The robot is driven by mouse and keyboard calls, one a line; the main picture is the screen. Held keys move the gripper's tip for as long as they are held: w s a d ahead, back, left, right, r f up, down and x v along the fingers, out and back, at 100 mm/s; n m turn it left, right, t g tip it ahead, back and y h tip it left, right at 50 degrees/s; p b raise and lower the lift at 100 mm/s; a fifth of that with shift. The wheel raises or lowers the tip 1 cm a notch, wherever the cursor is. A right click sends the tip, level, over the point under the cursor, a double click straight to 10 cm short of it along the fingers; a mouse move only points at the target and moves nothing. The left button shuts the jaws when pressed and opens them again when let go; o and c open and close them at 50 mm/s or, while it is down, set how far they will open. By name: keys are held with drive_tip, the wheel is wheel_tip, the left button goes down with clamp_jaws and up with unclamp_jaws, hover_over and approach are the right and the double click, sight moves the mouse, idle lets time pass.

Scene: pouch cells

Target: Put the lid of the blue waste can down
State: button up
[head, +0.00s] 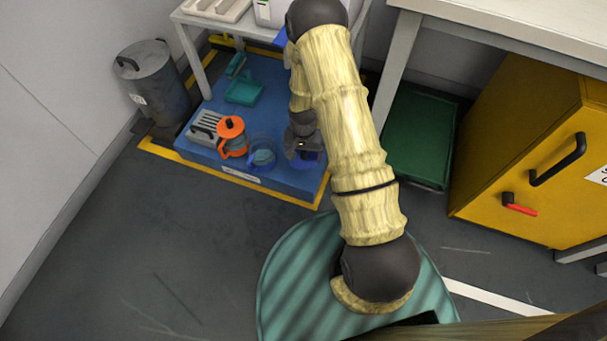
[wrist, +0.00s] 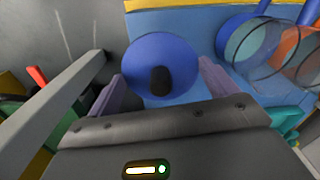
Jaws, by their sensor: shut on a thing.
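The blue lid (wrist: 145,55), a round disc with a black knob (wrist: 160,80), sits between the two purple fingers of my gripper (wrist: 161,70) in the wrist view. The gripper is shut on it. In the head view my gripper (head: 304,146) points down over the right part of the blue platform, and a bit of blue shows beneath it. The blue can (head: 262,154), see-through and without a lid, stands just left of the gripper; it also shows at the upper right of the wrist view (wrist: 246,45). Whether the lid touches the platform, I cannot tell.
The blue platform (head: 285,185) has a yellow edge line. An orange can (head: 232,138) with an orange lid, a grey slotted block (head: 206,128) and a teal brush set (head: 243,90) stand on it. A grey bin (head: 155,80) is left; a green crate (head: 415,135) is right.

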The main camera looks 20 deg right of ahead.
drive_tip(key=b, duration=0.4)
hover_over(304, 174)
drive_tip(key=shift+a+f, duration=0.1)
drive_tip(key=shift+f, duration=3)
drive_tip(key=shift+f+b, duration=1.1)
drive_tip(key=shift+f, duration=0.8)
drive_tip(key=shift+f, duration=0.1)
drive_tip(key=o, duration=0.8)
wheel_tip(304, 174, up, 12)
drive_tip(key=p, duration=0.7)
drive_tip(key=shift+p, duration=0.3)
